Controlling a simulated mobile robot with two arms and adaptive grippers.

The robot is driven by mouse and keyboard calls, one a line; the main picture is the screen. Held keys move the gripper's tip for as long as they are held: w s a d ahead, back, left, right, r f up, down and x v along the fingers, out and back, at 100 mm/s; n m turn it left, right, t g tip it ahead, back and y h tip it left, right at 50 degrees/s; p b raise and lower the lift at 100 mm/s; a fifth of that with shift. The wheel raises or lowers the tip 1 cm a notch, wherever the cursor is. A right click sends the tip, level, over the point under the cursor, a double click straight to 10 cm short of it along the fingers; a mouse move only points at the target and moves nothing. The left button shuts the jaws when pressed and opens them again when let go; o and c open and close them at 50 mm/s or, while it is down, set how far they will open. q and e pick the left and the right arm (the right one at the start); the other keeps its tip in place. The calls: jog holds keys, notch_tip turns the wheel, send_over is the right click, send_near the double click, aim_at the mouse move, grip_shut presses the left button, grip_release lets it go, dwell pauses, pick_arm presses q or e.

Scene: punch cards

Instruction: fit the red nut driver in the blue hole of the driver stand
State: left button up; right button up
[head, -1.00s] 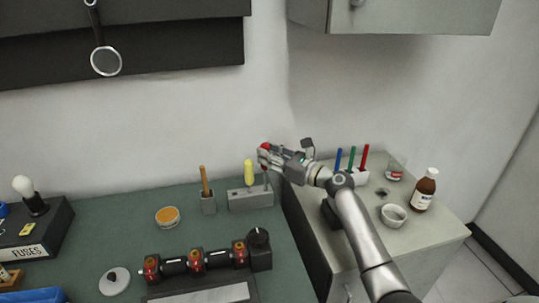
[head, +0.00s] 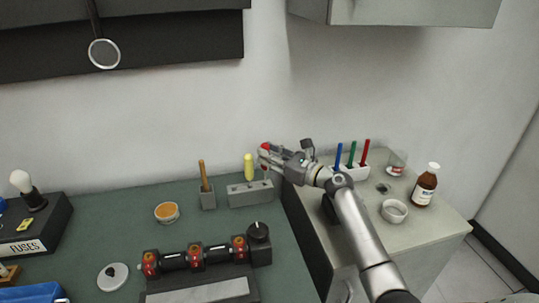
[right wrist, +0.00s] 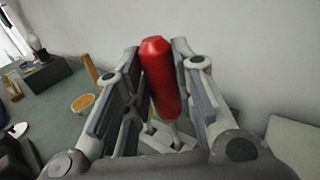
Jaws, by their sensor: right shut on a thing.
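The red nut driver shows at its handle (head: 265,148), upright or nearly so, above the right end of the grey driver stand (head: 248,198). My right gripper (head: 267,156) is shut on the handle, coming in from the right. In the right wrist view the red handle (right wrist: 161,78) stands between the two fingers, with its shank running down toward the stand (right wrist: 158,141). The blue hole cannot be made out, and I cannot tell whether the shank tip is in a hole. My left gripper is not in view.
A yellow-handled driver (head: 249,167) stands in the stand close to my right gripper. A grey holder (head: 208,200) with a wooden handle is left of it. A cabinet at right carries a white holder (head: 352,172) with coloured pens, a bowl (head: 394,211) and a brown bottle (head: 425,187).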

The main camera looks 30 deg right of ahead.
jog(key=shift+f, duration=0.15)
jog(key=shift+f+b, duration=0.65)
jog(key=shift+f, duration=0.3)
dwell(0.3)
jog(key=shift+f, duration=0.3)
jog(key=o, duration=1)
jog(key=shift+o, duration=0.3)
jog(key=o, duration=0.5)
jog(key=shift+c, duration=0.2)
